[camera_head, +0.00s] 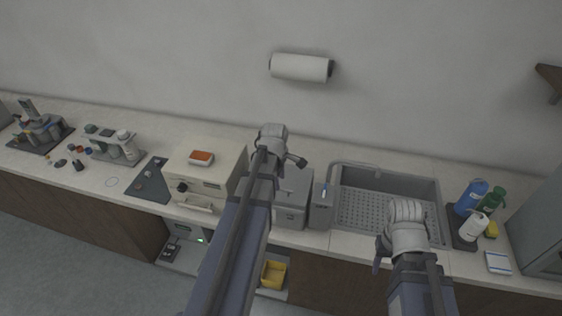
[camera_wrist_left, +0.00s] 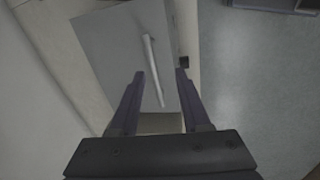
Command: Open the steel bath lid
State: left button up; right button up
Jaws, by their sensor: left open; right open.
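The steel bath (camera_head: 290,214) is a grey box on the counter, left of the sink, with its flat lid (camera_head: 299,184) down. My left arm covers its left part. In the left wrist view the grey lid (camera_wrist_left: 110,45) fills the middle, with a slim pale bar handle (camera_wrist_left: 152,70) on it. My left gripper (camera_head: 299,161) is above the back of the bath. Its open fingers (camera_wrist_left: 160,74) point at the lid, and the handle lies in line between them; contact cannot be told. My right gripper (camera_head: 379,255) is at the sink's front edge, apart from the bath.
A cream oven-like unit (camera_head: 207,174) with a red-topped item (camera_head: 201,157) stands just left of the bath. The sink (camera_head: 385,200) is to the right, with bottles (camera_head: 470,198) beyond it. A paper roll (camera_head: 300,67) hangs on the wall. A yellow bin (camera_head: 273,274) is below the counter.

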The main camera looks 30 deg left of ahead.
pick_arm(q)
jog(key=shift+w+a+r+n, duration=0.25)
jog(key=shift+a+r+n, duration=0.05)
jog(key=shift+a, duration=0.15)
jog(key=shift+w+a+r+n, duration=0.2)
jog(key=shift+a+r+n, duration=0.1)
jog(key=shift+a, duration=0.15)
pick_arm(e)
jog(key=shift+w+r, duration=0.3)
jog(key=shift+r, duration=0.2)
pick_arm(q)
jog(key=shift+f, duration=0.15)
pick_arm(e)
jog(key=shift+f, duration=0.1)
pick_arm(q)
jog(key=f+b, duration=0.2)
jog(key=w+f+b, duration=0.1)
jog(key=f+b, duration=0.4)
jog(key=shift+w+a+f, duration=0.15)
jog(key=shift+w+f, duration=0.05)
jog(key=shift+w, duration=0.05)
pick_arm(e)
notch_tip(320, 180, down, 7)
jog(key=shift+f, duration=0.15)
pick_arm(q)
jog(key=shift+c, duration=0.4)
grip_shut()
